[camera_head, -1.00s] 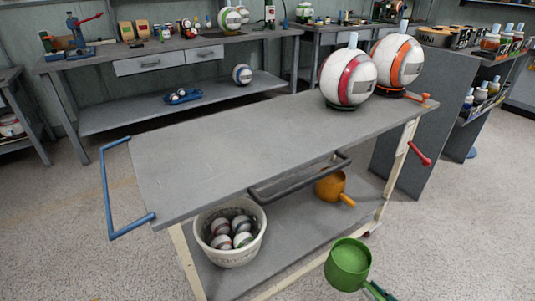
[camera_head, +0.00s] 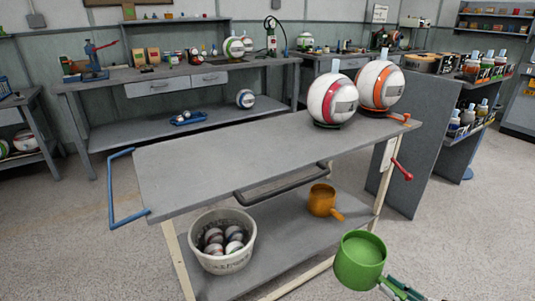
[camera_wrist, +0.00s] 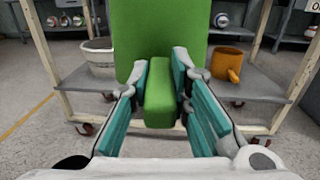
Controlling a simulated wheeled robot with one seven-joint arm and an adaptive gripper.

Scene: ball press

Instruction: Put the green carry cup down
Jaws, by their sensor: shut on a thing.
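The green carry cup (camera_head: 360,262) is held in the air in front of the cart, low at the right in the head view. It looks upright, with its opening facing up. In the wrist view the green cup (camera_wrist: 150,38) fills the top middle. My gripper (camera_wrist: 160,92) is shut on the cup's green handle, with a teal finger pad on each side. In the head view my gripper (camera_head: 398,287) shows only partly at the lower edge.
The cart's grey top (camera_head: 220,165) is mostly clear; two large balls (camera_head: 332,99) stand at its far right. The lower shelf (camera_head: 290,238) holds a white bucket (camera_head: 222,262) of balls and an orange cup (camera_head: 322,200). A grey partition (camera_head: 425,135) stands right of the cart.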

